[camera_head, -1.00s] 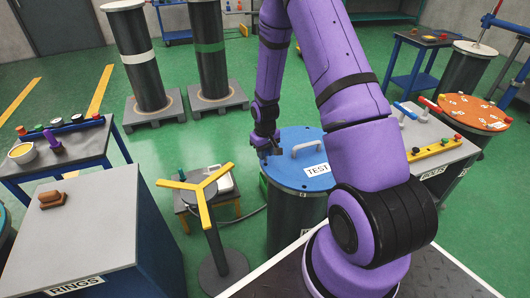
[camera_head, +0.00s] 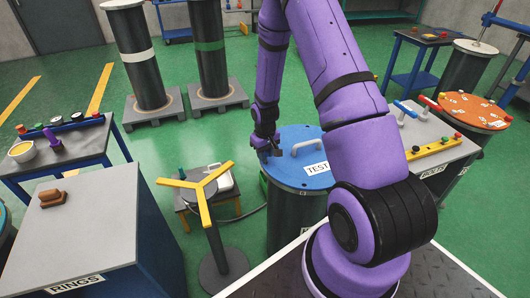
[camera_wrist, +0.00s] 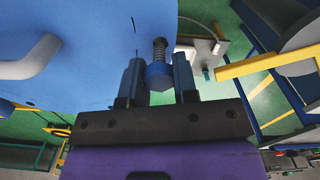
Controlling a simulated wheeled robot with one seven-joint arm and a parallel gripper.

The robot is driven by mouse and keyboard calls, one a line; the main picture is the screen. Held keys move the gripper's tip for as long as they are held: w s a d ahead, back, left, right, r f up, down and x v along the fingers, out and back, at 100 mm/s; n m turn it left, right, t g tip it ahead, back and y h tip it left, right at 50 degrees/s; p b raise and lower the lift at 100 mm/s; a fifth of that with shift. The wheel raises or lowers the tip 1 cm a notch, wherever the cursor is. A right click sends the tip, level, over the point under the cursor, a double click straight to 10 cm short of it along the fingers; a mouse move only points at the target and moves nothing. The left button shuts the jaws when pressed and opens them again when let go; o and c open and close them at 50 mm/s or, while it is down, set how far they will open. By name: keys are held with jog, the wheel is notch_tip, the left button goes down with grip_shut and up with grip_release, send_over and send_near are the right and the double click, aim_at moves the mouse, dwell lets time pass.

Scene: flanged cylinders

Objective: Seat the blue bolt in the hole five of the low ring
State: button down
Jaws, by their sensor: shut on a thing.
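My gripper (camera_head: 266,152) is at the left edge of the blue round lid (camera_head: 311,181) marked TEST, on a dark cylinder in the head view. In the wrist view, my gripper (camera_wrist: 157,82) is shut on the blue bolt (camera_wrist: 159,72). Its blue head sits between the fingers and its threaded shank points away from the palm, beside the edge of the blue lid (camera_wrist: 70,75). The bolt is hidden in the head view. I cannot make out a low ring or a hole five; small dark marks show on the lid.
A light handle (camera_head: 309,146) stands up from the lid. A yellow three-armed stand (camera_head: 203,190) is left of the cylinder. The bench marked BOLTS (camera_head: 425,135) is at the right, with an orange disc (camera_head: 475,110) beyond. The grey RINGS bench (camera_head: 80,225) is at the left.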

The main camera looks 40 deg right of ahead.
jog(key=shift+s+f, duration=0.1)
jog(key=shift+f, duration=1.1)
dwell(0.5)
jog(key=shift+r, duration=0.55)
dwell(2.3)
jog(key=shift+r, duration=3.35)
jog(key=shift+a, duration=0.1)
